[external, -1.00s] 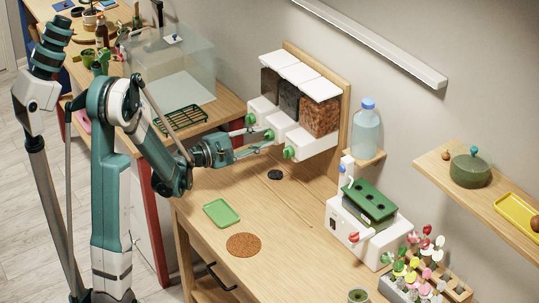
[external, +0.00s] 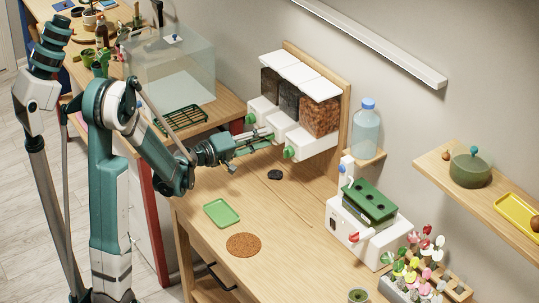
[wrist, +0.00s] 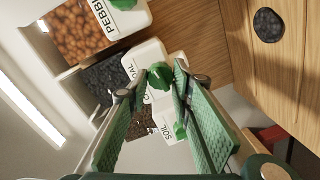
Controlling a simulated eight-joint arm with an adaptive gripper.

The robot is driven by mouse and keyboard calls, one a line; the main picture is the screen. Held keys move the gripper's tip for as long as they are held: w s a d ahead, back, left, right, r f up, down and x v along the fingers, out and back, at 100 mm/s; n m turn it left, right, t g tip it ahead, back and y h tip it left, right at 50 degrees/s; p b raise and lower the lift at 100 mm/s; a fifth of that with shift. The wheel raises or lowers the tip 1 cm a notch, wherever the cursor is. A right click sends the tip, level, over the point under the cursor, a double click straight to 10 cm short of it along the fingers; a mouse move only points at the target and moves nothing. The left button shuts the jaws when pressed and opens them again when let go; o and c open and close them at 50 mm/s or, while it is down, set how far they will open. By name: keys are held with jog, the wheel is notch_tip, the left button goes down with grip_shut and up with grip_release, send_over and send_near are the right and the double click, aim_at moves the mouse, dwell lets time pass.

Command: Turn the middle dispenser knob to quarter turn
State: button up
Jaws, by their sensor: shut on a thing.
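The dispenser has three white-lidded bins; the middle one (external: 284,127) holds dark grey pieces and shows in the wrist view with a partly hidden label ending in "OAL" (wrist: 128,70). Its green middle knob (wrist: 160,76) sits between my fingertips. My gripper (external: 266,138) is shut on this knob, one finger on each side in the wrist view. In the external view the fingers largely hide the knob, and its exact angle cannot be read.
The right knob (external: 290,152) and left knob (external: 250,118) stand close on either side. A black disc (external: 275,175), a green tray (external: 221,213) and a cork mat (external: 243,245) lie on the table below. A water bottle (external: 366,132) stands right of the dispenser.

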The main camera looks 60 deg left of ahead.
jog(key=shift+m, duration=0.8)
jog(key=o, duration=0.9)
jog(key=shift+s, duration=0.1)
jog(key=shift+s+r, duration=0.2)
jog(key=shift+s, duration=1.75)
jog(key=shift+s+r, duration=0.15)
jog(key=shift+s, duration=1.85)
jog(key=shift+s+r, duration=0.2)
jog(key=shift+s, duration=1.75)
jog(key=shift+d, duration=0.1)
